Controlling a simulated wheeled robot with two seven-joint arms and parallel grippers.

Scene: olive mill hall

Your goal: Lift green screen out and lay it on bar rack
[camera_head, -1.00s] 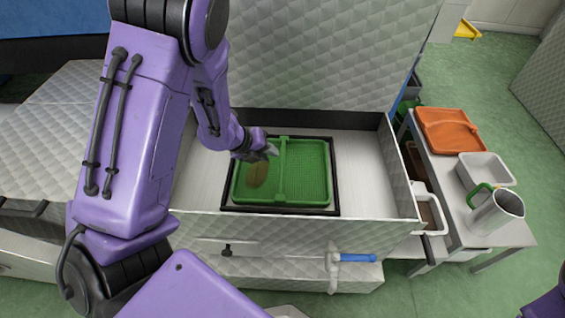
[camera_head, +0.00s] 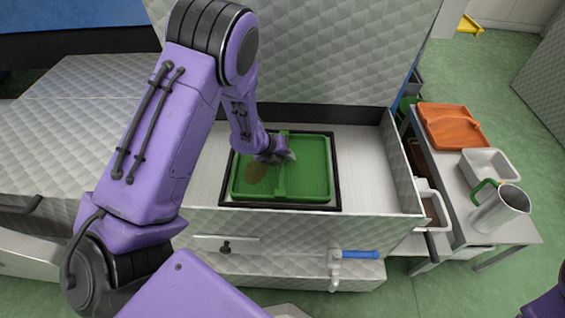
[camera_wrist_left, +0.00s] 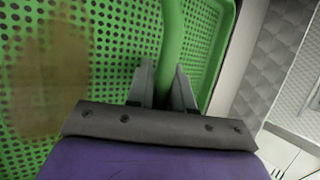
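The green perforated screen (camera_head: 308,182) lies flat inside a dark frame in the metal basin. A raised green bar runs across its middle, and a brown patch (camera_head: 256,172) marks its left half. My left gripper (camera_head: 290,157) is down at the bar near its far end. In the left wrist view, the two grey fingers of the left gripper (camera_wrist_left: 163,82) stand on either side of the green bar (camera_wrist_left: 171,40), with a slight gap seeming to show. The brown patch also shows there at left. My right gripper is out of view. I cannot pick out a bar rack.
The basin (camera_head: 375,175) has bare metal left and right of the screen, with a tall quilted panel behind. A blue-handled valve (camera_head: 358,255) sticks out in front. At right, a side table carries an orange tray (camera_head: 452,127), a white tray (camera_head: 490,165) and a metal jug (camera_head: 500,208).

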